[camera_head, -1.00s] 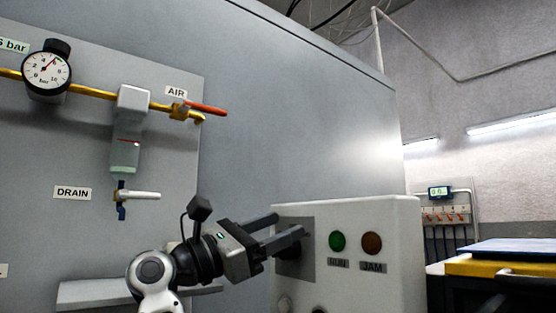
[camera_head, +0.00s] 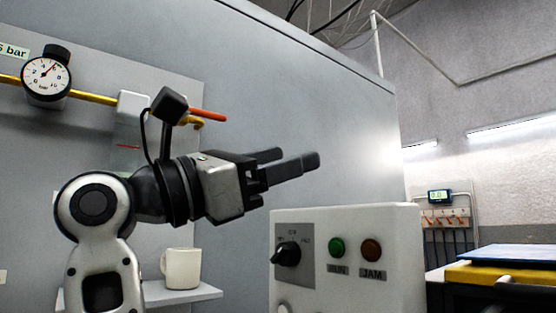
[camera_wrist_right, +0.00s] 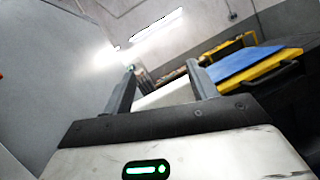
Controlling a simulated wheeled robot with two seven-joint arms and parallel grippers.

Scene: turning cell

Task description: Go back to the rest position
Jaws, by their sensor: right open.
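My right gripper (camera_head: 292,163) is open and empty in the head view, raised above and left of the white control box. Its two fingers point right. In the right wrist view its fingers (camera_wrist_right: 163,85) stand apart with nothing between them. The control box (camera_head: 400,250) carries a black rotary knob (camera_head: 287,254) on a grey plate, a green RUN button (camera_head: 337,248) and a brown JAM button (camera_head: 371,250). The gripper is clear of the knob. My left gripper is not in view.
A white mug (camera_head: 183,268) stands on a small shelf (camera_head: 200,295) behind my arm. A pressure gauge (camera_head: 46,75), a yellow pipe (camera_head: 93,97) and a red-handled valve (camera_head: 208,115) are on the panel at left. A yellow and blue stack (camera_head: 500,271) is at right.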

